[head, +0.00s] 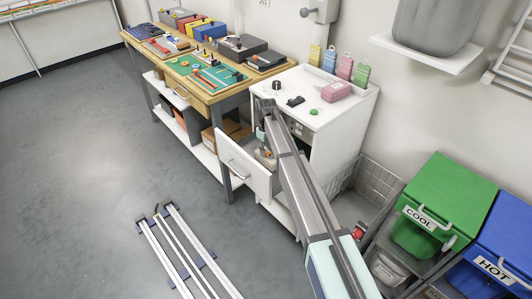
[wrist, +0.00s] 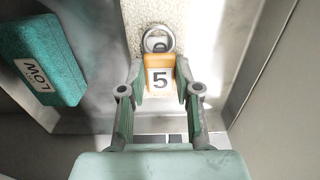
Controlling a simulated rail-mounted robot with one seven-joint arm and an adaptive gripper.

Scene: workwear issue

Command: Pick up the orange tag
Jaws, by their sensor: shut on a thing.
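My gripper (wrist: 159,92) is shut on the tag, one green finger against each side. The tag is over a pale speckled surface, and I cannot tell whether it touches it. In the head view my gripper (head: 262,138) is down at the open white drawer (head: 246,168) of the cabinet, and the tag is not clear there.
A teal block marked LOW (wrist: 43,58) lies left of the tag. The drawer's grey wall (wrist: 262,75) is close on the right. The white cabinet top (head: 320,115) holds a pink box and several coloured tags. A wooden workbench (head: 180,83) stands to the left.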

